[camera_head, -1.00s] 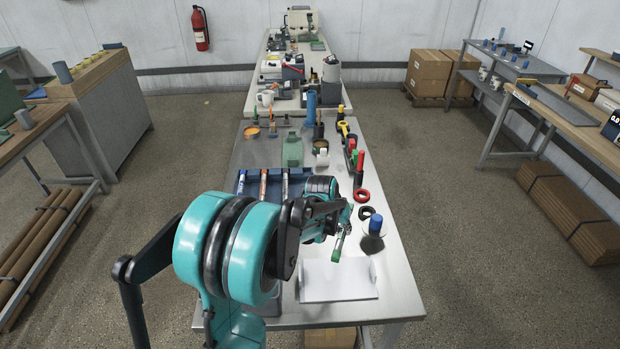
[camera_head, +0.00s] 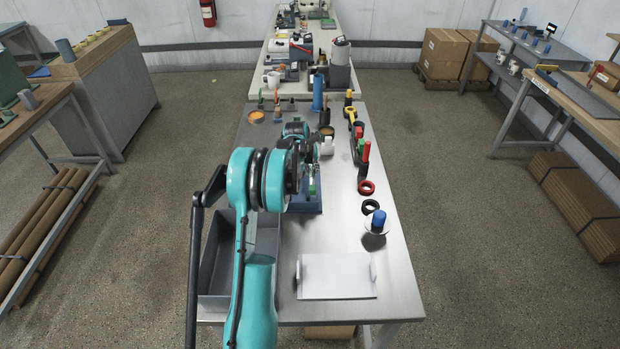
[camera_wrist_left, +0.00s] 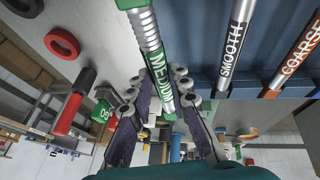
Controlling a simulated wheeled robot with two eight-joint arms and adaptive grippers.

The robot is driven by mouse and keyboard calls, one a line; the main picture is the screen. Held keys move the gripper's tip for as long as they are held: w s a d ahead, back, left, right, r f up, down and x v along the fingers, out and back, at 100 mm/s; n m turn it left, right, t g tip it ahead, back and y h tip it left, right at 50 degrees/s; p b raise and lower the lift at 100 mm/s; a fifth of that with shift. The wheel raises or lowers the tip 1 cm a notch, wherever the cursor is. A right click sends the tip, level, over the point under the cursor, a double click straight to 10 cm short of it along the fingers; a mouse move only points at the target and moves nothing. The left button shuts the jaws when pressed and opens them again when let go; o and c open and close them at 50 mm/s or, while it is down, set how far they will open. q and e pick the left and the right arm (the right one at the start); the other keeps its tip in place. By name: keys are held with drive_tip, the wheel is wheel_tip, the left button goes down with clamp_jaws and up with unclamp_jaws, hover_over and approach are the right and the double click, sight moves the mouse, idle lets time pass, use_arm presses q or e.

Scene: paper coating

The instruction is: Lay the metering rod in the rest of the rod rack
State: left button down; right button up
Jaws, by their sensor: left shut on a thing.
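My left gripper (camera_wrist_left: 165,100) is shut on the metering rod (camera_wrist_left: 150,40), a silver rod with green bands marked MEDIUM. In the head view the left gripper (camera_head: 311,172) is over the blue rod rack (camera_head: 308,205), and the rod's green end (camera_head: 312,188) shows beside it. The arm hides most of the rack there. In the left wrist view the blue rack (camera_wrist_left: 195,45) lies beside the held rod, with the SMOOTH rod (camera_wrist_left: 234,45) and the orange-marked COARSE rod (camera_wrist_left: 297,55) on it. I cannot tell whether the held rod touches the rack. My right gripper is not in view.
A grey bin (camera_head: 212,265) stands left of my arm. A white plate (camera_head: 336,277) lies at the table's front. Red (camera_head: 366,187) and black (camera_head: 371,206) rings and a blue-handled disc (camera_head: 378,221) are to the right. Tools and containers stand behind the rack.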

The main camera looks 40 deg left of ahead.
use_arm(q)
drive_tip(key=shift+w+a+f, duration=0.35)
drive_tip(key=shift+a+f, duration=0.05)
drive_tip(key=shift+a, duration=0.05)
drive_tip(key=shift+f+b, duration=0.55)
drive_tip(key=shift+f, duration=1.45)
drive_tip(key=shift+f, duration=0.1)
drive_tip(key=c, duration=1.4)
unclamp_jaws()
